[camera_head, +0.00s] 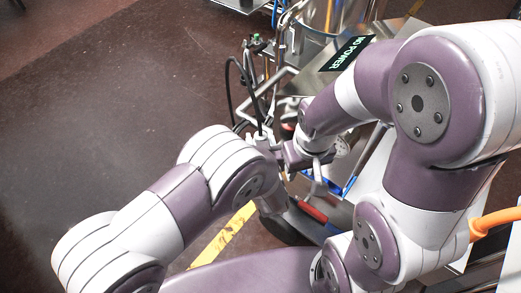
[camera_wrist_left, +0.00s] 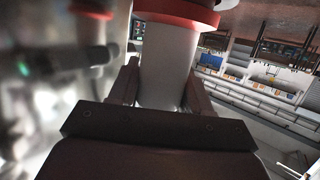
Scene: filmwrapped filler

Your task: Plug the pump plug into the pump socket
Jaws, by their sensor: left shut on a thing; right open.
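In the left wrist view, my left gripper (camera_wrist_left: 165,88) is shut on a pale cylindrical body with a red collar, which looks like the pump plug (camera_wrist_left: 168,62). Its far end is cut off by the top of that view. In the head view, my left gripper (camera_head: 264,138) is small and partly hidden by my arms, beside a black cable loop; the plug cannot be made out clearly there. My right gripper (camera_head: 318,172) is open, just right of and below the left one. I cannot identify the pump socket for certain, nor tell whether the plug touches it.
A metal cart with tubing carries a dark display (camera_head: 352,52) reading "NO POWER". A red-handled tool (camera_head: 312,211) lies below my right gripper. Yellow floor tape (camera_head: 222,240) runs nearby. The dark floor at left is clear. A blurred grey fitting (camera_wrist_left: 85,58) stands left in the wrist view.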

